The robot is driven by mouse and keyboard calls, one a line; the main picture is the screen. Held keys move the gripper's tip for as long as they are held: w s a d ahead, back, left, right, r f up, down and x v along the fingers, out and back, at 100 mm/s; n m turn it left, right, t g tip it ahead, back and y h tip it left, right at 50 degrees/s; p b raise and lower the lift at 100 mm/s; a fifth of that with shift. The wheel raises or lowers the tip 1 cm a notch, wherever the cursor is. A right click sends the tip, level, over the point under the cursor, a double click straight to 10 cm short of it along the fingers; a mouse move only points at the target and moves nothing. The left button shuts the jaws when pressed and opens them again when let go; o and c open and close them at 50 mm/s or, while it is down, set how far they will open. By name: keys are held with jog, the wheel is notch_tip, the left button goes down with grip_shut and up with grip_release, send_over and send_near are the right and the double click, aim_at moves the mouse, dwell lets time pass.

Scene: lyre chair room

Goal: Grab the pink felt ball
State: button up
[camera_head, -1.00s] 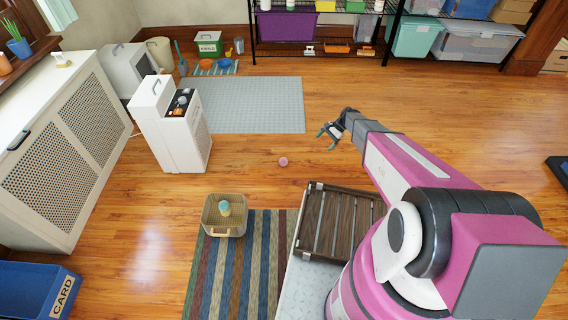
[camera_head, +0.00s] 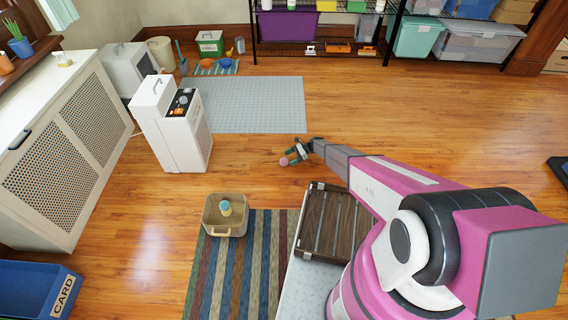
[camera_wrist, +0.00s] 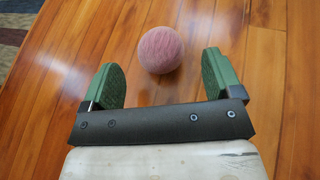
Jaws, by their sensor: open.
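The pink felt ball (camera_head: 284,162) lies on the wooden floor, right of the white appliance and beyond the striped rug. My gripper (camera_head: 292,155) is close by the ball in the head view. In the wrist view my gripper (camera_wrist: 161,77) is open, with one green finger on either side and nothing between them. I cannot tell whether a finger touches the ball.
A tan basket (camera_head: 207,217) with a blue and yellow thing in it stands on the striped rug (camera_head: 235,275). A wooden slatted crate (camera_head: 331,222) stands near my base. The white appliance (camera_head: 180,140) is to the left. A grey mat (camera_head: 255,103) lies behind. Floor around the ball is clear.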

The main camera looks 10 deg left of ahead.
aim_at(283, 162)
jog(key=shift+x, duration=2.85)
jog(key=shift+f, duration=0.15)
jog(key=c, duration=1)
